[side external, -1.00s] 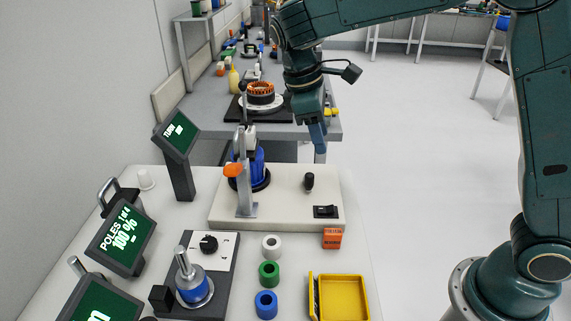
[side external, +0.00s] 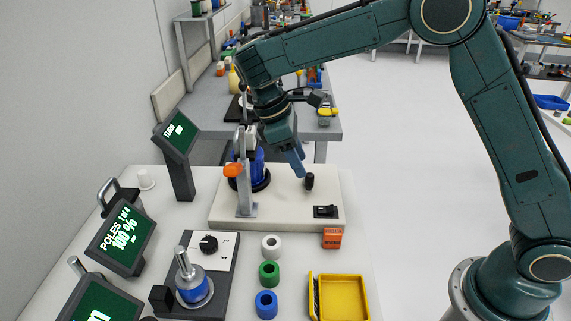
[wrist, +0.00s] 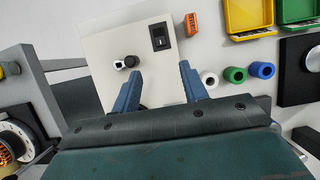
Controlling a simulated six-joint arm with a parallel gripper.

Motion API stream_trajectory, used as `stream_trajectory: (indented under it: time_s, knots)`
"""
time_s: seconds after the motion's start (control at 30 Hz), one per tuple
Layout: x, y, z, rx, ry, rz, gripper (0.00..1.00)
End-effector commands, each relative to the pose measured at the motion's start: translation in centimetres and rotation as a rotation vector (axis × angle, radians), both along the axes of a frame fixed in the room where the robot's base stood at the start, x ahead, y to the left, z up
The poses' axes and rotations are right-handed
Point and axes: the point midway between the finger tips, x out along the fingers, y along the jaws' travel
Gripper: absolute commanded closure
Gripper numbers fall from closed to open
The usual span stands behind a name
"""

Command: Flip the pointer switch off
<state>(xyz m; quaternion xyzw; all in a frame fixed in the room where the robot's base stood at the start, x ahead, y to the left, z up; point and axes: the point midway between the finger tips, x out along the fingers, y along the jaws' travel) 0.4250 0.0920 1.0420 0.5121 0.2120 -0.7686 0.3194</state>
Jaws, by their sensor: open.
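My gripper (side external: 297,165) is open and empty, pointing down above the cream base plate (side external: 280,208). A black upright knob (side external: 309,181) stands just right of its fingers, apart from them in the side view. In the wrist view my open fingers (wrist: 160,73) spread over the plate (wrist: 100,50), and the knob (wrist: 131,61) shows near the left fingertip with a white end beside it. A black rocker switch (side external: 326,211) is set in the plate's front right; it also shows in the wrist view (wrist: 160,37). A black pointer knob (side external: 208,243) sits on a small white panel. I cannot tell its setting.
An orange block (side external: 332,238), several rings (side external: 269,273) and a yellow tray (side external: 343,298) lie in front. Screens (side external: 121,237) line the left side.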

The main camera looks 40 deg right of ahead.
Motion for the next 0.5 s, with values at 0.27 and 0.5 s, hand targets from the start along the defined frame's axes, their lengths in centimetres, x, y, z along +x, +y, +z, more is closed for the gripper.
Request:
stream_trajectory:
  time_s: [0.27, 0.5]
  knots:
    - [-0.4, -0.5, -1.4, 0.000, -0.001, -0.001, 0.56]
    - [-1.1, -1.1, -3.6, -0.001, 0.001, -0.002, 0.56]
